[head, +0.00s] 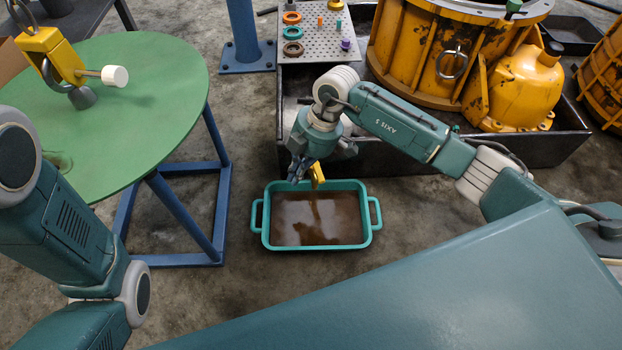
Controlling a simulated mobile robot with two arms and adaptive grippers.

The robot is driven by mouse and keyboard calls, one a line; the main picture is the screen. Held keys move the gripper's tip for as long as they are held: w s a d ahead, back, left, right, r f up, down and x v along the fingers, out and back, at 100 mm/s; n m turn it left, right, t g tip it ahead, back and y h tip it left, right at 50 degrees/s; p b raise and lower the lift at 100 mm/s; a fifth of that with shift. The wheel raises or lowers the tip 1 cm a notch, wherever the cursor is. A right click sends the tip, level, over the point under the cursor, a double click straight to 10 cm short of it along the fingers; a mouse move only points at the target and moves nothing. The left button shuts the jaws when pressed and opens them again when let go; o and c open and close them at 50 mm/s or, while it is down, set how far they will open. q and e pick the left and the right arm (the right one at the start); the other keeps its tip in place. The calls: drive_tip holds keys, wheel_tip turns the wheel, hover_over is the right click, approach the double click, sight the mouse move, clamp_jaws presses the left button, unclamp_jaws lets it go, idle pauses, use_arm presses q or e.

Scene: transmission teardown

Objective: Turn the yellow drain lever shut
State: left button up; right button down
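The yellow drain lever (317,174) shows just above the far edge of the teal drain pan, in front of the dark trough. It slants down toward the pan. My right gripper (299,172) points down close beside the lever, on its left. The gripper and wrist hide part of the lever and the drain fitting. I cannot tell whether the fingers touch the lever or how far apart they are. My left arm shows at the left edge, but its gripper is out of view.
The teal pan (364,238) on the floor holds brown fluid. The dark trough (520,148) carries the yellow transmission housing (410,50). A pegboard tray (322,46) holds coloured rings and pegs. A green round table (150,75) at left bears a yellow hook block (50,50).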

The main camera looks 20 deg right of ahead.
sight(317, 169)
drive_tip(key=d, duration=0.1)
drive_tip(key=d+b, duration=0.2)
drive_tip(key=shift+s+d+f, duration=0.1)
drive_tip(key=shift+d+f, duration=0.2)
drive_tip(key=shift+d, duration=0.1)
